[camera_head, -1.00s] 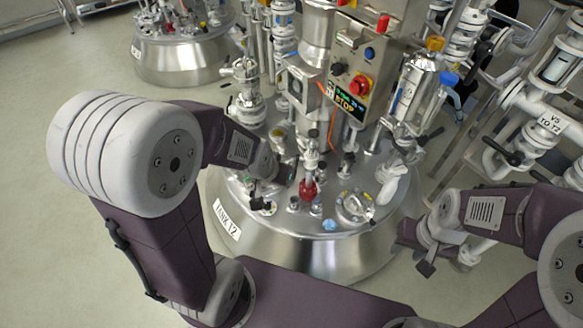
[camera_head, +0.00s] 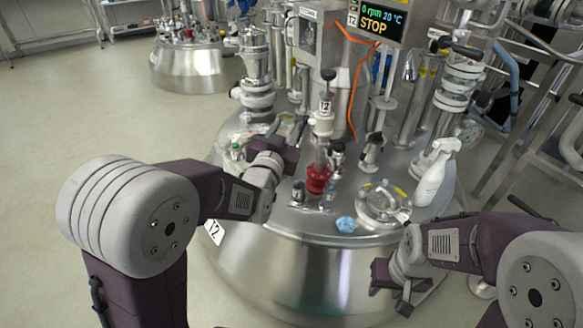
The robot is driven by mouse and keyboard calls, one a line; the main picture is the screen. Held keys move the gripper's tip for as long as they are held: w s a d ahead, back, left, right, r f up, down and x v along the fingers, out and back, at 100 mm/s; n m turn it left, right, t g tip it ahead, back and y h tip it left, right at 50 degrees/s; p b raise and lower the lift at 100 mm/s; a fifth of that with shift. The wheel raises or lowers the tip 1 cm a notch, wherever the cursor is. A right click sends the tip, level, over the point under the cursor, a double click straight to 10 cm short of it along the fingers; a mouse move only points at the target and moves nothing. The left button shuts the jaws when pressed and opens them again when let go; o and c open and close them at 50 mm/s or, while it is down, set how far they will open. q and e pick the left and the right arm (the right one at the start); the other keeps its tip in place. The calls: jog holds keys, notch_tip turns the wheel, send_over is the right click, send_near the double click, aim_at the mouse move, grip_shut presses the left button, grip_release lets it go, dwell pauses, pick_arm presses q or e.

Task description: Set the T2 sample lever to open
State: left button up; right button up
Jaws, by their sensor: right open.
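The tank T2 (camera_head: 270,262) is a shiny steel vessel with fittings on its lid. A sample valve (camera_head: 324,122) with a T2 tag stands upright on the lid, with a dark handle (camera_head: 328,76) on top and a red part (camera_head: 318,179) at its base. Which piece is the lever, and its position, I cannot tell for sure. My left gripper (camera_head: 283,138) is over the lid just left of the valve, apparently not holding it; its dark fingers are hard to make out. My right gripper (camera_head: 394,292) is open and empty in front of the tank's right side.
A white spray bottle (camera_head: 434,175), a blue crumpled item (camera_head: 346,224) and a round clamped port (camera_head: 383,203) are on the lid's right half. A control box with a STOP display (camera_head: 376,22) is above. Another tank (camera_head: 192,66) stands at the back left. Floor at left is clear.

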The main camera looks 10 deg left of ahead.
pick_arm(q)
jog(key=b, duration=0.3)
send_near(301, 129)
jog(key=w, duration=0.2)
jog(key=shift+h, duration=0.3)
jog(key=w+p, duration=0.1)
jog(key=w, duration=0.1)
jog(key=w+p, duration=0.2)
jog(key=shift+d+f, duration=0.1)
jog(key=shift+d, duration=0.1)
jog(key=w, duration=0.1)
jog(key=w+b, duration=0.1)
jog(key=w, duration=0.2)
jog(key=shift+d+f, duration=0.35)
jog(key=shift+w+r, duration=0.1)
jog(key=shift+w, duration=0.15)
pick_arm(e)
notch_tip(301, 129, down, 4)
jog(key=shift+f, duration=0.1)
pick_arm(q)
jog(key=shift+c, duration=0.4)
grip_shut()
